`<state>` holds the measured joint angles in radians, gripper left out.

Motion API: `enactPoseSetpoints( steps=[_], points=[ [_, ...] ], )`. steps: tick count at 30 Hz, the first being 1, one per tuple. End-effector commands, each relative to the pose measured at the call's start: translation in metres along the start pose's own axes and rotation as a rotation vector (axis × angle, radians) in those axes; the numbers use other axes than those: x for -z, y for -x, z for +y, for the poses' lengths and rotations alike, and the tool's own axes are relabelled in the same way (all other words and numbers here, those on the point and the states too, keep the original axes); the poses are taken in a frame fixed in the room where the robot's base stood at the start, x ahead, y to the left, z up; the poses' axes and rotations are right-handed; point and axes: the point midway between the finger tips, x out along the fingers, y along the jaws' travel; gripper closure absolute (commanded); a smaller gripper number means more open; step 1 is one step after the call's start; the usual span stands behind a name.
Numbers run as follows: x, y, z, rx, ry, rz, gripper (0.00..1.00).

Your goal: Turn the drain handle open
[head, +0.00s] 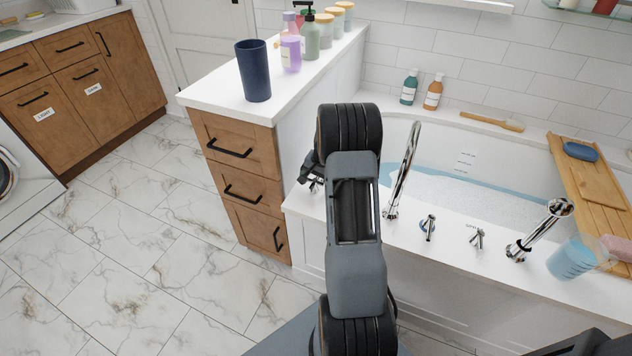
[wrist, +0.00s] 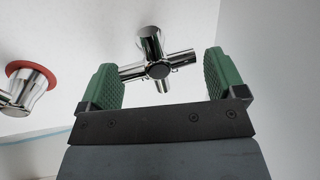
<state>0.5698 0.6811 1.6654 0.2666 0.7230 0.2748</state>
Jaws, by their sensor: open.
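A chrome cross-shaped handle (wrist: 158,70) sits between the two green fingers of my gripper (wrist: 165,82) in the wrist view. The fingers stand apart on either side of it, with a gap on both sides, and do not grip it. In the head view, my gripper (head: 306,165) is partly hidden behind my arm, at the left end of the tub deck, with chrome (head: 316,184) showing just below it. I cannot read a label on this handle. Another small chrome handle (head: 477,238) on the front deck has tiny unreadable lettering beside it.
A red-ringed chrome tap (wrist: 28,85) is left of the cross handle. The tub deck also carries a tall spout (head: 402,170), a blue-ringed tap (head: 428,226) and a hand shower (head: 540,230). A drawer cabinet (head: 240,190) stands left of the tub. A jug (head: 572,258) stands right.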

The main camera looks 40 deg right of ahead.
Motion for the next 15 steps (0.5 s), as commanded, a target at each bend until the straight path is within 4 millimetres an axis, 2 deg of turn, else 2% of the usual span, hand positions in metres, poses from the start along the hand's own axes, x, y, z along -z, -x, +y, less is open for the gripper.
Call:
enactPoseSetpoints(
  steps=[4,13,15],
  points=[
    [0.0001,-0.0071,0.0004,0.000,0.000,0.000,0.11],
    [0.0001,-0.0078,0.0002,0.000,0.000,0.000,0.11],
    [0.0001,-0.0077,0.0003,0.000,0.000,0.000,0.17]
  ],
)
